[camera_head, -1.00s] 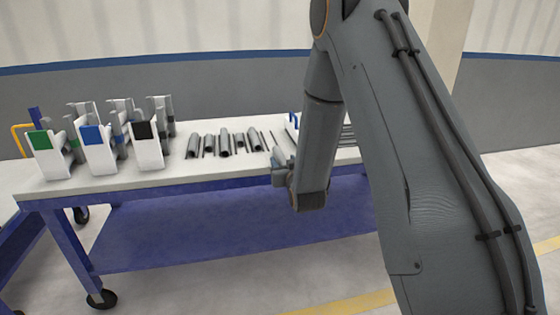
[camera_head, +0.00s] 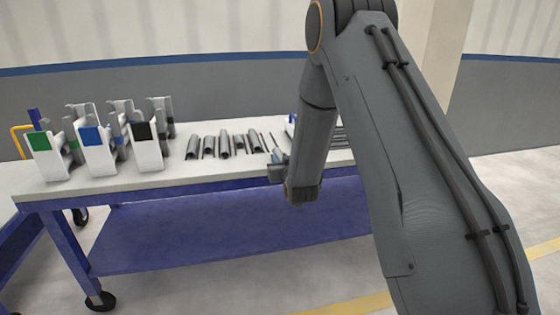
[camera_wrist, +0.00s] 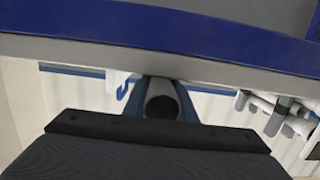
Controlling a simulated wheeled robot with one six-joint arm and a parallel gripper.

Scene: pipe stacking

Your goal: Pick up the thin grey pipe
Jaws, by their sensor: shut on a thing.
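My gripper (camera_head: 277,166) is at the front edge of the white-topped table, to the right of the row of pipes. In the wrist view, its two blue-grey fingers (camera_wrist: 164,98) are closed on a grey pipe (camera_wrist: 160,86), seen end-on with a dark round opening. Most of the pipe's length is hidden, so I cannot tell its full thickness. In the head view the held pipe is not clear. Several grey pipes (camera_head: 224,145) of differing thickness lie side by side on the tabletop.
The table (camera_head: 180,175) has a blue frame and lower shelf. White holders with green (camera_head: 41,141), blue (camera_head: 91,136) and black (camera_head: 141,131) labels stand at its left. More thin rods (camera_head: 340,136) lie right of my forearm. Floor in front is clear.

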